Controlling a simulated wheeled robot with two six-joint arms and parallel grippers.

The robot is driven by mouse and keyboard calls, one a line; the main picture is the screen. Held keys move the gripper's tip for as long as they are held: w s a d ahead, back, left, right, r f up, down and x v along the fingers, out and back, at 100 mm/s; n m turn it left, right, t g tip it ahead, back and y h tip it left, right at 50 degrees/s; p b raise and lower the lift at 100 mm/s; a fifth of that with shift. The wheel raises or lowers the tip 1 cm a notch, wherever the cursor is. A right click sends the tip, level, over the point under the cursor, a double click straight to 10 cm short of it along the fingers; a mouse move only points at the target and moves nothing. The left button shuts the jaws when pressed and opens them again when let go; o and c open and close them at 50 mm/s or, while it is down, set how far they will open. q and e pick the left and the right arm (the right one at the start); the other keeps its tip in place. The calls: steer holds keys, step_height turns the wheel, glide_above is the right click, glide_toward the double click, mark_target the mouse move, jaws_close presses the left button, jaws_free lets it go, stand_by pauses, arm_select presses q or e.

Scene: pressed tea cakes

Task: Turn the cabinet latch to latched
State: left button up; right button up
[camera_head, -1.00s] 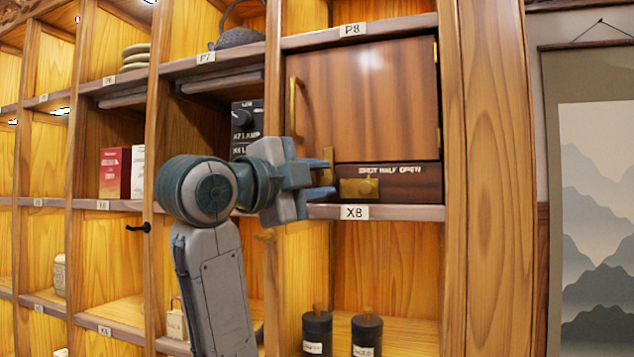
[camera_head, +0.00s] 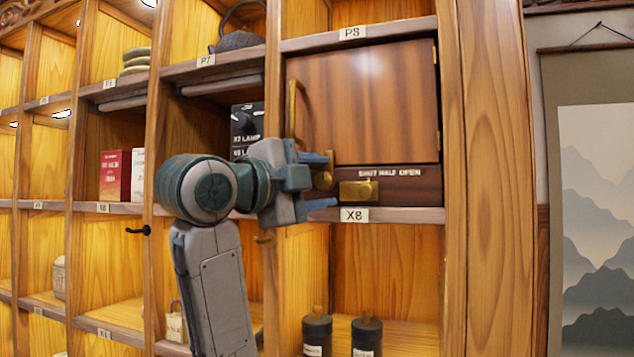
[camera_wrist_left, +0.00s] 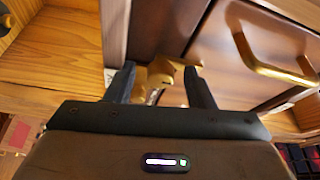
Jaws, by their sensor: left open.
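The cabinet door (camera_head: 365,105) is brown wood and looks closed in its frame. The brass latch (camera_head: 327,180) sits by the door's lower left corner. In the left wrist view the latch (camera_wrist_left: 160,72) lies between the fingertips, with a brass arm reaching right. My left gripper (camera_head: 321,181) is open, one finger above and one below the latch in the head view. In the left wrist view the gripper (camera_wrist_left: 161,88) straddles it; I cannot tell whether the fingers touch it. The fingers partly hide the latch. My right gripper is out of view.
A brass door handle (camera_head: 293,112) stands out just above the gripper. A brass slider (camera_head: 358,190) sits under the door beside the words SHUT HALF OPEN. The shelf edge labelled X8 (camera_head: 400,215) runs below. Two black canisters (camera_head: 317,335) (camera_head: 366,337) stand lower down.

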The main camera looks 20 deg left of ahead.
arm_select(q)
steer(key=shift+s, duration=0.1)
steer(key=shift+s+a+f+b, duration=0.1)
steer(key=shift+s+a+b, duration=0.15)
steer(key=shift+b, duration=0.1)
steer(key=b+v, duration=0.4)
steer(key=v, duration=0.6)
steer(key=shift+b, duration=0.3)
